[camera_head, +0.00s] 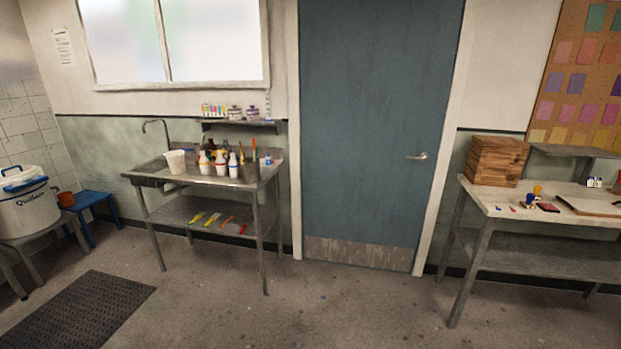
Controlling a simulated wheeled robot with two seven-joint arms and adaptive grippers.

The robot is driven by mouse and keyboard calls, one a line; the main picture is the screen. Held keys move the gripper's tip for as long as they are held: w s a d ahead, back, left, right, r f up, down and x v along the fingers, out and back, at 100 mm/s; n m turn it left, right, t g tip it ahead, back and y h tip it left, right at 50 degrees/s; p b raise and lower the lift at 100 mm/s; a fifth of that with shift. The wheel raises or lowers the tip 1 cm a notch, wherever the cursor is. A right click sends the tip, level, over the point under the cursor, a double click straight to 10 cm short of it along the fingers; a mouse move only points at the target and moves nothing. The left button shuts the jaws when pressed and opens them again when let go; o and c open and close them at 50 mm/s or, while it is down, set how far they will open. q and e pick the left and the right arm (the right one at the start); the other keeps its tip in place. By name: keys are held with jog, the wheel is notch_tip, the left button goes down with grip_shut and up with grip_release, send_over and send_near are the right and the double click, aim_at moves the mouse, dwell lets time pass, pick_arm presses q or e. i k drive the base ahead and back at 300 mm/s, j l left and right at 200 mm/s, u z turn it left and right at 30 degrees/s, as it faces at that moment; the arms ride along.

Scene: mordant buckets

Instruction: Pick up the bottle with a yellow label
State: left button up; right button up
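Several small bottles stand on the metal sink table (200,182) left of the door. In front are three white bottles: one at the left (203,163), one in the middle (220,164) with a reddish band, and one at the right (233,166) with a bluish band. Darker bottles stand partly hidden behind them. They are too small for me to tell which one has a yellow label. Neither of my grippers is in view.
A white bucket (175,161) and a grey container (250,172) flank the bottles. A worktable (550,207) with a wooden box (497,161) stands right. A blue stool (88,199) and floor mat (80,312) are left. The middle floor is clear.

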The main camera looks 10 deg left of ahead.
aim_at(204, 168)
jog(key=i+u, duration=0.45)
jog(key=i+l+u, duration=0.3)
jog(key=i+u, duration=0.15)
jog(key=i+l+u, duration=0.45)
jog(key=i+j, duration=0.05)
jog(key=i, duration=0.05)
